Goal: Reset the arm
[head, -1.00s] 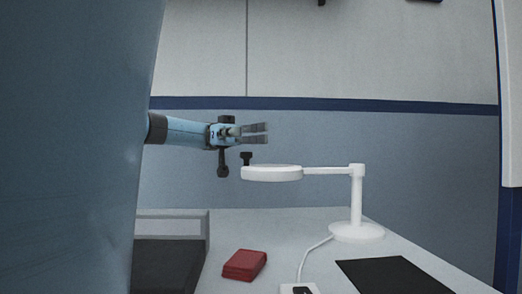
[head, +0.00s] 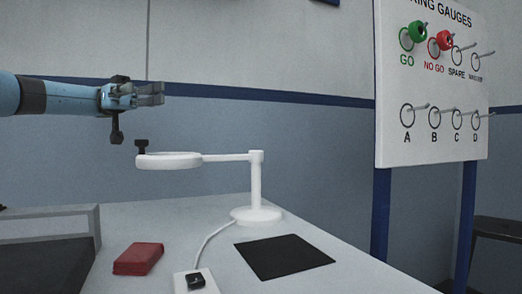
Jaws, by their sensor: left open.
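My left gripper (head: 151,93) is at the end of the blue arm that comes in from the left. Its fingers point right, stand apart and hold nothing. It is in the air above the round head of the white lamp-like stand (head: 256,185), apart from it. My right gripper is not in view.
A table (head: 190,218) carries the stand, a red box (head: 138,258), a black mat (head: 284,257) and a small white block (head: 196,282) with a cord. A grey tray (head: 97,228) is at left. A gauge board (head: 433,130) with green and red rings stands at right.

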